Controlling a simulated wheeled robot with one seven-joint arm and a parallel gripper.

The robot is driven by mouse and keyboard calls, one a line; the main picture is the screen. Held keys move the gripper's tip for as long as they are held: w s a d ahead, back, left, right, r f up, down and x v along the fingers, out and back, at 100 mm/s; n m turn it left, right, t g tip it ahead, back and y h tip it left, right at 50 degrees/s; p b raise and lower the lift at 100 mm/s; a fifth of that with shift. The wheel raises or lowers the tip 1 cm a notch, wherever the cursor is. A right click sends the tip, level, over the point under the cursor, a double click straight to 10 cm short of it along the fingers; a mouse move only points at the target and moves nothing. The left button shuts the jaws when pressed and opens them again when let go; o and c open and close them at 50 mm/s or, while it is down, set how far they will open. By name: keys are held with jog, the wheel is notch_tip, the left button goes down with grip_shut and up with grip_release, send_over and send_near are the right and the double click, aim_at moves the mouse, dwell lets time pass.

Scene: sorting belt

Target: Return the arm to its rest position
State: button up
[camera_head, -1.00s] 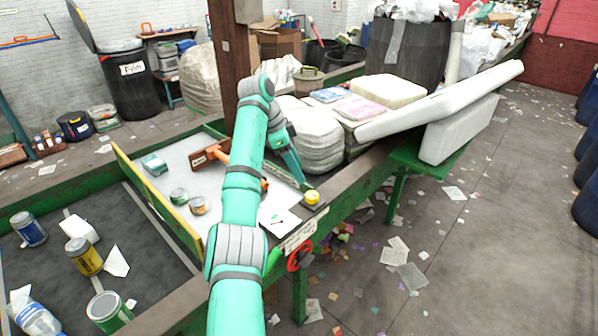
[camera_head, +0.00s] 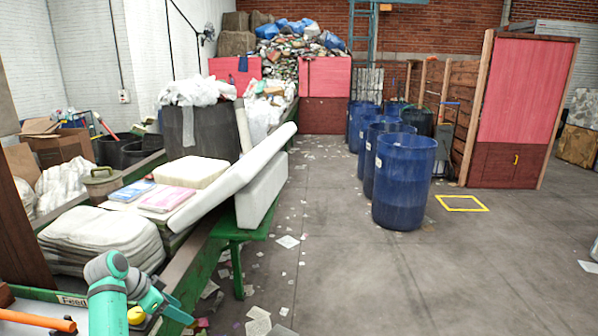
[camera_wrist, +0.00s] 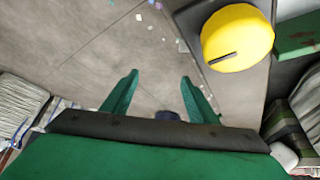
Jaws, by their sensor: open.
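My teal arm shows at the lower left of the head view, bent over the end of the sorting belt. A yellow knob (camera_wrist: 238,38) sits at the upper right of the wrist view, apart from the fingers. The same yellow knob (camera_head: 136,315) shows beside my arm in the head view.
A green bench (camera_head: 236,230) carries white foam slabs (camera_head: 262,195) right of the belt. Folded sacks (camera_head: 110,236) lie behind my arm. Several blue barrels (camera_head: 404,185) stand mid-floor. The concrete floor (camera_head: 400,280) at front right is clear.

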jog(key=d+f+n+t, duration=0.3)
jog(key=d+f, duration=1.5)
jog(key=f, duration=0.5)
jog(key=s+d+f+n+t+y, duration=0.2)
jog(key=s+d+f+n, duration=0.2)
jog(key=s+d+f, duration=0.75)
jog(key=s+d+r+n+t+y, duration=0.1)
jog(key=s+d+r, duration=0.15)
jog(key=s, duration=0.85)
jog(key=s+d+r+n+t+y, duration=0.1)
jog(key=s+d+r+t+y, duration=0.15)
jog(key=s, duration=0.95)
jog(key=s+r+t, duration=0.2)
jog(key=s+r, duration=1.5)
jog(key=r, duration=0.3)
jog(key=shift+s+d+r+h, duration=0.15)
jog(key=shift+s+h, duration=0.05)
jog(key=shift+h, duration=0.25)
